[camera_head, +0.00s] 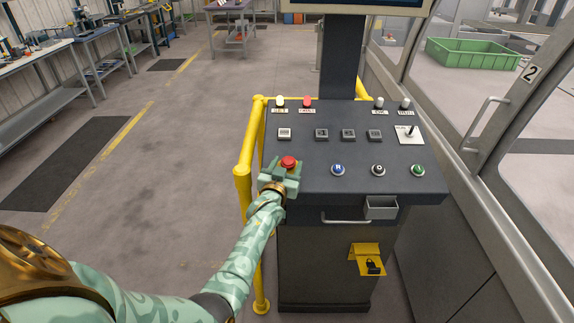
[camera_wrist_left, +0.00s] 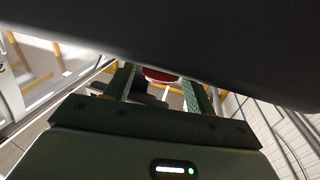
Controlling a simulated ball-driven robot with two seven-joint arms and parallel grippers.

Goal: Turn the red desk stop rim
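The red desk stop (camera_head: 288,162) is a round red knob at the left front of the dark control desk (camera_head: 330,182). My left gripper (camera_head: 287,170) is at the stop, with its green fingers spread to either side of it. In the left wrist view the red rim (camera_wrist_left: 160,75) shows between the two fingers of the gripper (camera_wrist_left: 160,88), with a narrow gap seeming to remain on each side. The dark desk edge hides the upper part of the stop there. My right gripper is in neither view.
A yellow rail (camera_head: 244,180) runs along the desk's left side. Blue (camera_head: 338,170), black (camera_head: 377,170) and green (camera_head: 417,170) buttons lie to the right of the stop. A glazed enclosure stands at the right.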

